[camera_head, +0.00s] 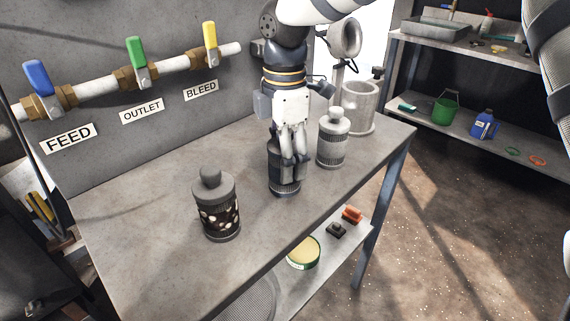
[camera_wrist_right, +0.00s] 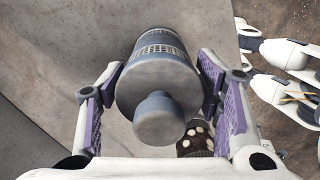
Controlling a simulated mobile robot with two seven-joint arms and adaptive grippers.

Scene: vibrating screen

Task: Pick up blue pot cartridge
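A dark blue-grey pot cartridge (camera_head: 284,181) stands upright on the grey bench, partly hidden by my right gripper (camera_head: 293,158). In the right wrist view I look down on its round knob and shoulder (camera_wrist_right: 158,90). My right gripper (camera_wrist_right: 160,95) has one purple-padded finger on each side of the cartridge. The fingers lie close along its sides; whether they touch it is unclear. A grey cartridge with a dark, white-spotted band (camera_head: 217,212) stands to the left. A light grey cartridge (camera_head: 332,140) stands to the right. My left gripper is not clearly visible.
The bench (camera_head: 130,245) is bare around the spotted cartridge. A grey cylindrical vessel (camera_head: 359,108) stands at its far right. Pipes with blue, green and yellow valve handles run along the wall (camera_head: 98,85). A lower shelf holds a round tin (camera_head: 303,252).

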